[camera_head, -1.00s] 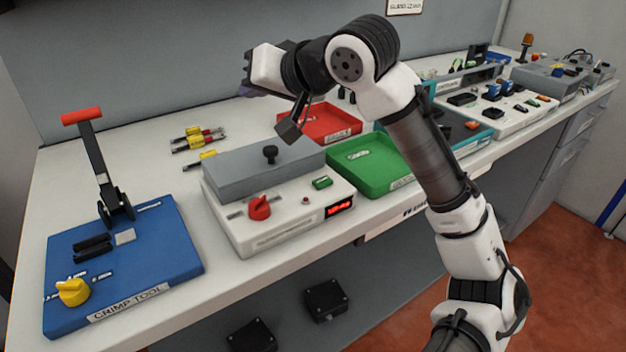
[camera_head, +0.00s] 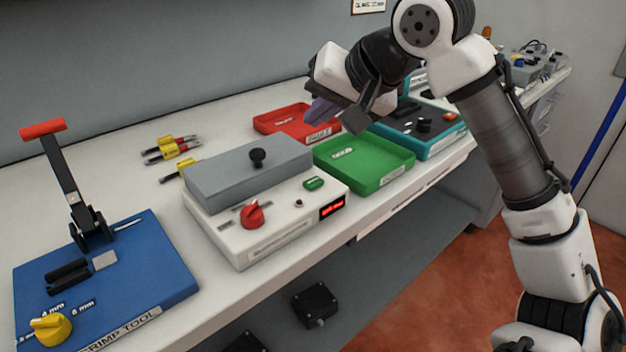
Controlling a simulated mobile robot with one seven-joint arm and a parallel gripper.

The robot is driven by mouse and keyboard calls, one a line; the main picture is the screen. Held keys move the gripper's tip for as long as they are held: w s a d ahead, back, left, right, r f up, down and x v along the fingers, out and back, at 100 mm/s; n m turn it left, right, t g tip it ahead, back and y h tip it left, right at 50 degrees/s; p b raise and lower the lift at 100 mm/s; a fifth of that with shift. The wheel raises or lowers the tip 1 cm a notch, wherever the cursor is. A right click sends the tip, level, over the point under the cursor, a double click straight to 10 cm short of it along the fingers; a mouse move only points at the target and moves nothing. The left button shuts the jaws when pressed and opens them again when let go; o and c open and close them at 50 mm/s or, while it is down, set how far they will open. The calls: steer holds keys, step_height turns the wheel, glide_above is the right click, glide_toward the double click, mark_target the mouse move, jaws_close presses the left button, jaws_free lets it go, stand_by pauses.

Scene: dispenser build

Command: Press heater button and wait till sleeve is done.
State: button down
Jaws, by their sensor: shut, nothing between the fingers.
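The heater (camera_head: 227,238) is a white box with a grey lid (camera_head: 235,178) lying flat on it and a black knob (camera_head: 258,157) on top. Its front panel has a red dial (camera_head: 252,214), a small red round light or button (camera_head: 299,203), a green button (camera_head: 313,184) and a lit red display (camera_head: 332,208), too small to read. My gripper (camera_head: 320,112) is shut and empty, above the back of the green tray and apart from the heater. No sleeve is visible; the inside of the heater is hidden under the lid.
A green tray (camera_head: 392,177) stands right of the heater and a red tray (camera_head: 268,121) behind. A blue crimp tool (camera_head: 165,270) with a raised red-tipped lever (camera_head: 60,170) is at left. Yellow-handled tools (camera_head: 170,149) lie behind the heater. A teal station (camera_head: 450,142) stands at right.

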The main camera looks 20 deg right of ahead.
steer(key=b, duration=0.6)
glide_above(313, 183)
steer(key=f, duration=0.6)
steer(key=shift+s+d+f, duration=0.3)
steer(key=shift+d, duration=0.05)
steer(key=shift+f+b, duration=0.55)
steer(key=shift+f, duration=0.5)
steer(key=shift+f, duration=0.1)
steer(key=shift+f, duration=0.35)
steer(key=shift+f, duration=0.4)
stand_by(0.7)
steer(key=shift+r, duration=0.1)
steer(key=shift+r+p, duration=0.7)
steer(key=shift+r, duration=0.05)
